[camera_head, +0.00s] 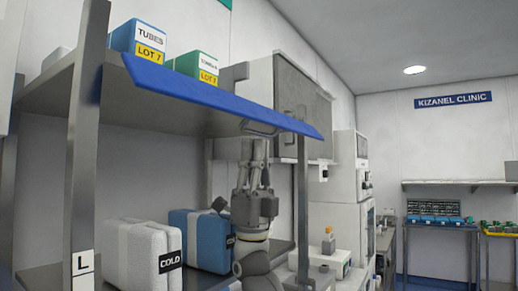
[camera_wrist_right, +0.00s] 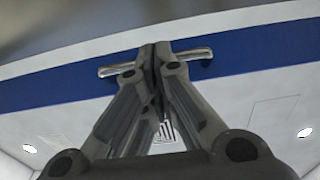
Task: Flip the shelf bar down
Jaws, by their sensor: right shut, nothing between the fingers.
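The shelf bar (camera_head: 210,95) is a long blue strip along the front edge of the upper shelf. Its flat face shows, and boxes stand on the shelf behind it. A small metal handle (camera_head: 262,129) sits on the bar; in the right wrist view the handle (camera_wrist_right: 200,53) crosses the blue strip (camera_wrist_right: 250,54). My right gripper (camera_head: 254,142) points up just under the handle. Its fingers are closed together with nothing between them, and in the right wrist view the fingertips (camera_wrist_right: 154,50) overlap the handle's middle. Contact cannot be told. My left gripper is not in view.
A blue box (camera_head: 137,38) and a green box (camera_head: 198,66) stand on the upper shelf. A white cold box (camera_head: 135,258) and a blue one (camera_head: 196,240) stand below. A metal post (camera_head: 84,150) rises at left; white equipment (camera_head: 340,200) stands at right.

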